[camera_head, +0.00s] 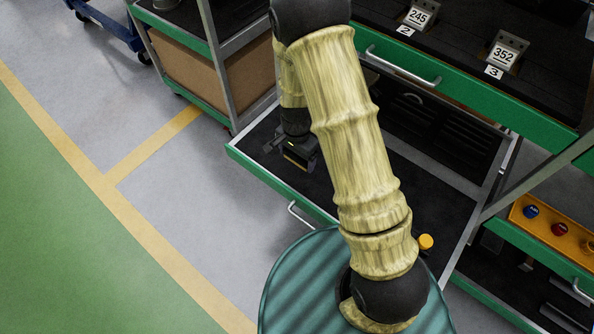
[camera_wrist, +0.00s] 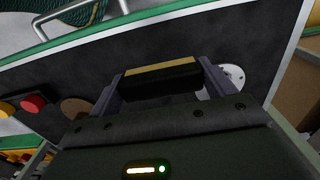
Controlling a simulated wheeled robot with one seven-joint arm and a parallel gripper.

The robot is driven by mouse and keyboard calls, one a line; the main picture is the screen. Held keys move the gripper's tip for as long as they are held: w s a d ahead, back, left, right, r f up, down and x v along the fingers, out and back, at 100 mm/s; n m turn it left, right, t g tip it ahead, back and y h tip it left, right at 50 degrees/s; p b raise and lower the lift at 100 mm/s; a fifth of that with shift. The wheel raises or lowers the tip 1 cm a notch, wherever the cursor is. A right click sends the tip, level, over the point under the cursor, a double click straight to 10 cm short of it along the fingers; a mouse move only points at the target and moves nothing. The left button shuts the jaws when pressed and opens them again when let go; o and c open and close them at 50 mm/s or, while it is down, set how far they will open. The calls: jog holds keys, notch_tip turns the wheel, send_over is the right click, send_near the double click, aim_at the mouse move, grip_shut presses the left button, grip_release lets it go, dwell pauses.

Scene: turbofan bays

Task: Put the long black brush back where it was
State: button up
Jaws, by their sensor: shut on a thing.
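My gripper (camera_wrist: 160,76) is shut on the long black brush (camera_wrist: 160,84), seen in the wrist view as a black block with a tan strip along its far edge. The brush lies crosswise between the two fingers. In the head view my gripper (camera_head: 298,160) is over the left part of an open drawer (camera_head: 262,172) with a black liner and green rim. The tan strip shows below the jaws there. I cannot tell whether the brush touches the liner. The drawer (camera_wrist: 60,62) also fills much of the wrist view.
A pale disc (camera_wrist: 233,75) and a brown disc (camera_wrist: 76,108) lie beside the fingers in the wrist view. An orange tray (camera_head: 560,238) with coloured caps is at the right. My arm hides part of the drawer.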

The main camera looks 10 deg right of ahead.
aim_at(297, 175)
jog(key=shift+f, duration=1.7)
jog(key=shift+f, duration=2.1)
jog(key=shift+d+f, duration=0.1)
jog(key=shift+f, duration=0.05)
jog(key=o, duration=0.9)
jog(key=shift+c, duration=0.2)
